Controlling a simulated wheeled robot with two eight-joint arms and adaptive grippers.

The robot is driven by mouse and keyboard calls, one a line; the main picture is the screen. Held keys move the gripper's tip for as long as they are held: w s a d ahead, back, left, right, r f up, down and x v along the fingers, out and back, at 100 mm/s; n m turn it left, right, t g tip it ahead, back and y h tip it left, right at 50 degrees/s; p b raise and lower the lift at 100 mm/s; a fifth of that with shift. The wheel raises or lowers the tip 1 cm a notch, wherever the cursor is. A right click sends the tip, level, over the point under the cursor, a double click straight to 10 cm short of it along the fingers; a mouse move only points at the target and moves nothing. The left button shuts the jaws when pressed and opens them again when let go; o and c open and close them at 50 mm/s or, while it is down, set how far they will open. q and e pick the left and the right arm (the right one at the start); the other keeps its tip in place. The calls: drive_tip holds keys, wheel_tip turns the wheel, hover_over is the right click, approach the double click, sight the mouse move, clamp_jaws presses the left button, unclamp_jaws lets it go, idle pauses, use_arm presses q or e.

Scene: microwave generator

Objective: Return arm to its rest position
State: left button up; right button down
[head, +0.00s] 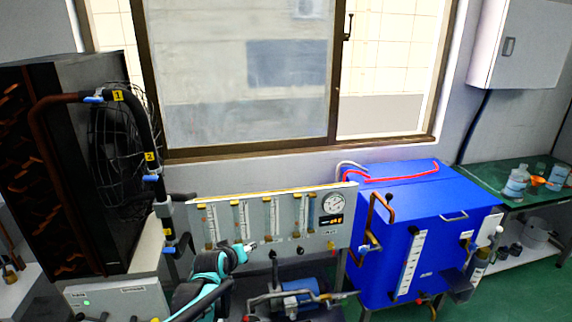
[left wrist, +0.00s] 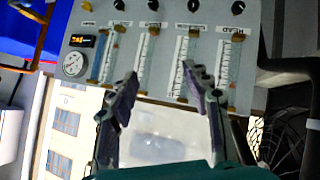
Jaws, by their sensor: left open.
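My left arm, teal and black, rises from the bottom of the head view. My left gripper (head: 247,247) is at its end, in front of the lower part of the grey flowmeter panel (head: 262,217). In the left wrist view my left gripper (left wrist: 165,88) has its two dark fingers spread wide apart with nothing between them. The same panel (left wrist: 210,17) appears turned over beyond the fingertips. I cannot tell the exact gap between fingers and panel. My right gripper shows in neither view.
A blue tank (head: 400,225) stands right of the panel. A black fan unit (head: 85,150) with pipes and blue-handled valves stands at left. A blue pump (head: 300,290) and pipes sit below the panel. A green bench (head: 510,183) with bottles is at far right.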

use_arm(q)
drive_tip(key=s+m+g+y, duration=0.1)
drive_tip(key=s+m+g, duration=0.3)
drive_tip(key=s, duration=2.8)
drive_tip(key=shift+s+d+f, duration=0.3)
drive_tip(key=shift+s+d, duration=0.05)
idle(4.5)
